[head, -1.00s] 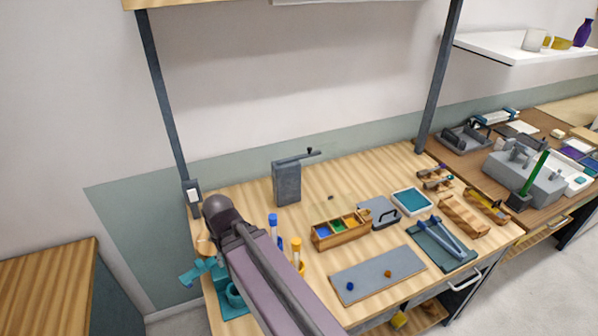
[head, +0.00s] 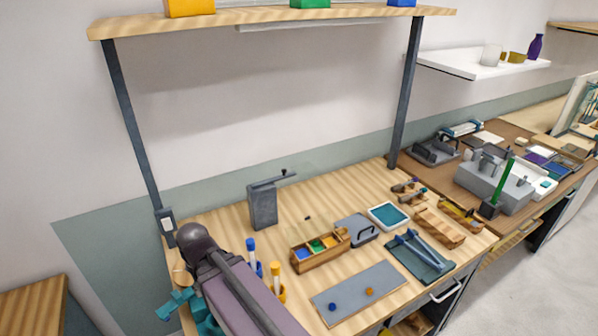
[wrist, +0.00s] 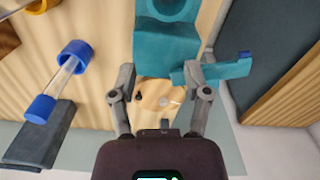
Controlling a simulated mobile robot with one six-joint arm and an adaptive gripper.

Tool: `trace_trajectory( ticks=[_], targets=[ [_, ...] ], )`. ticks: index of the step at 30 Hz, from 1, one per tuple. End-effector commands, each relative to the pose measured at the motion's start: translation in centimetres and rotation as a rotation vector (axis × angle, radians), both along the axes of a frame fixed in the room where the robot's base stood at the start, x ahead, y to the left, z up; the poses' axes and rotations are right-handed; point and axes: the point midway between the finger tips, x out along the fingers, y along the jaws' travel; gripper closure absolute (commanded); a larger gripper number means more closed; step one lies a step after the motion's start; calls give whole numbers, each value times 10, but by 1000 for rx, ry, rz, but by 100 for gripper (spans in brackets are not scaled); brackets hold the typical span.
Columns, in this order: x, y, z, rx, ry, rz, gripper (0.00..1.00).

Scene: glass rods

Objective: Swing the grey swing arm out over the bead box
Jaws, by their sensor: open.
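The grey swing arm (head: 273,181) is a thin bar with a dark knob, on top of a grey upright block (head: 263,208) at the back of the bench. The bar points right, roughly along the wall, and is not above the bead box. The bead box (head: 318,261) is wooden with coloured compartments, in front and to the right of the block. My gripper (wrist: 163,98) is open and empty in the wrist view, above the bench beside a teal fixture (wrist: 168,42). My arm hides the gripper in the head view.
Clear tubes with blue (head: 251,246) and orange (head: 276,270) caps stand between my arm and the bead box. A grey lidded box (head: 357,230), a teal-topped tray (head: 389,215) and a grey mat (head: 360,291) lie rightward. A shelf (head: 270,16) spans above.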

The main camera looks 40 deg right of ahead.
Motion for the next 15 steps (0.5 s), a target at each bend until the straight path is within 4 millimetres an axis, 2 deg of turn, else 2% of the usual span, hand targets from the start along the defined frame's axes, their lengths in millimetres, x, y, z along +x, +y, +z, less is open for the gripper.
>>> trace_trajectory(
  ticks=[11, 15],
  targets=[
    [1, -1, 1, 1, 0, 1, 35],
    [8, -5, 5, 7, -2, 9, 35]
  ],
)
